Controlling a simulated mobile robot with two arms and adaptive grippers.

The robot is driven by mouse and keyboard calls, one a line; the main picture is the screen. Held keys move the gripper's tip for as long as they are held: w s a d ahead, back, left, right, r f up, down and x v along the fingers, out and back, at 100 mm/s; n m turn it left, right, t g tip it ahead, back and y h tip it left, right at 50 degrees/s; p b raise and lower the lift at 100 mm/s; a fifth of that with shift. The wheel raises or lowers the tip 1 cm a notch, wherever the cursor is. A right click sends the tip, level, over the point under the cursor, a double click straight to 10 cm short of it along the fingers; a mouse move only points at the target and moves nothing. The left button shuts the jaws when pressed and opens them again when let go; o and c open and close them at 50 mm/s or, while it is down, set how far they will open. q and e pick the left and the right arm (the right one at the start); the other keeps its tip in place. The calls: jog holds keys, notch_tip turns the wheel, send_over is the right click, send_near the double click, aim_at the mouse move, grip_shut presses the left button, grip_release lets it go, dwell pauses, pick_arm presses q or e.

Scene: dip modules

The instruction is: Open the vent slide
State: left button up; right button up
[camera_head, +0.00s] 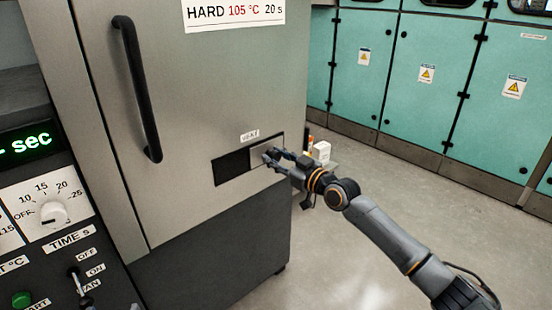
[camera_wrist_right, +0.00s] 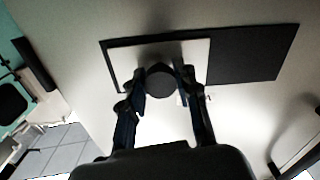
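The vent slide (camera_head: 264,155) is a light grey plate in a dark recess on the lower front of the grey oven door, below a small label. The plate covers the right part of the recess, and the dark part (camera_head: 232,166) shows at its left. In the right wrist view the slide (camera_wrist_right: 125,60) is at the left, with a round dark knob (camera_wrist_right: 160,80). My right gripper (camera_head: 270,156) is at the slide; its fingers (camera_wrist_right: 163,82) lie on both sides of the knob and appear closed on it. My left gripper is out of view.
The door has a long black handle (camera_head: 138,90). A control panel with a dial (camera_head: 54,214) and switches stands at the left. Teal cabinets (camera_head: 425,75) line the back right. Small items, including a white box (camera_head: 321,152), stand behind my gripper. Floor at the right is clear.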

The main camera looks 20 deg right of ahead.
jog(key=o, duration=0.4)
jog(key=shift+w+d, duration=0.1)
jog(key=shift+d, duration=0.25)
jog(key=shift+o, duration=0.2)
jog(key=shift+a, duration=0.1)
jog(key=shift+s, duration=0.25)
jog(key=v, duration=1.1)
jog(key=shift+s+d, duration=0.2)
jog(key=shift+s, duration=0.1)
